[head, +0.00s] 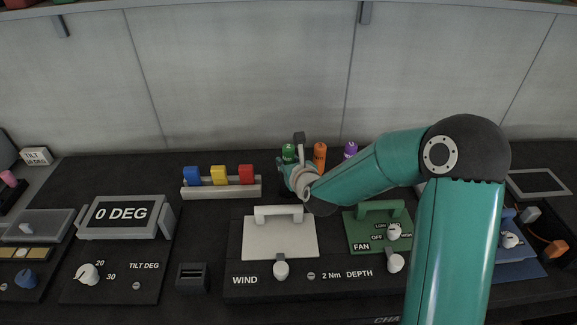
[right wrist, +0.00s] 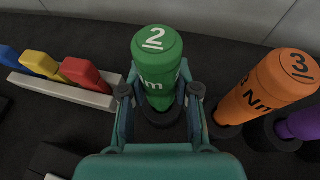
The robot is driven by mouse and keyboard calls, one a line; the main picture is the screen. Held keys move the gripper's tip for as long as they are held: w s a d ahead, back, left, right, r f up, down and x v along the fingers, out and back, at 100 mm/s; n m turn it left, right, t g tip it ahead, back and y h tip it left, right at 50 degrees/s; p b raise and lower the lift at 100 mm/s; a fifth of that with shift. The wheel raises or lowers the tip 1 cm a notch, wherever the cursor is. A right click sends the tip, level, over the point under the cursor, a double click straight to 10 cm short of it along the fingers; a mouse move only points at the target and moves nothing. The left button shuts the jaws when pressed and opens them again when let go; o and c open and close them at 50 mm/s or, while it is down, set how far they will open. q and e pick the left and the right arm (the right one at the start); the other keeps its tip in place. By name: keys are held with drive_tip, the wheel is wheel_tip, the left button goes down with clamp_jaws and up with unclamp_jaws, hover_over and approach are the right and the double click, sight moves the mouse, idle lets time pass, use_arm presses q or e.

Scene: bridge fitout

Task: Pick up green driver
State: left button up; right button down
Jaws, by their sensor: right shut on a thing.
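The green driver (right wrist: 156,58) stands upright with a white 2 on its cap, its base in a dark round holder. In the head view its green top (head: 288,151) shows just behind my right gripper. My right gripper (right wrist: 160,104) is shut on the green driver, one finger on each side of its body. In the head view the right gripper (head: 288,165) is partly hidden by its own wrist. The driver's lower part is hidden there. My left gripper is not in view.
An orange driver (right wrist: 268,86) marked 3 and a purple driver (right wrist: 303,121) stand close on the right. A rack (head: 221,189) with blue, yellow and red pieces is on the left. WIND and FAN panels (head: 280,238) lie in front, with a wall behind.

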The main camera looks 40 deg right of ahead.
sight(288, 146)
drive_tip(key=shift+r, duration=0.1)
wheel_tip(288, 146, up, 10)
drive_tip(key=shift+f+p, duration=0.25)
drive_tip(key=shift+p, duration=0.1)
wheel_tip(288, 146, up, 10)
drive_tip(key=p, duration=0.4)
drive_tip(key=shift+r, duration=0.25)
drive_tip(key=c, duration=1.4)
unclamp_jaws()
clamp_jaws()
drive_tip(key=shift+f, duration=0.1)
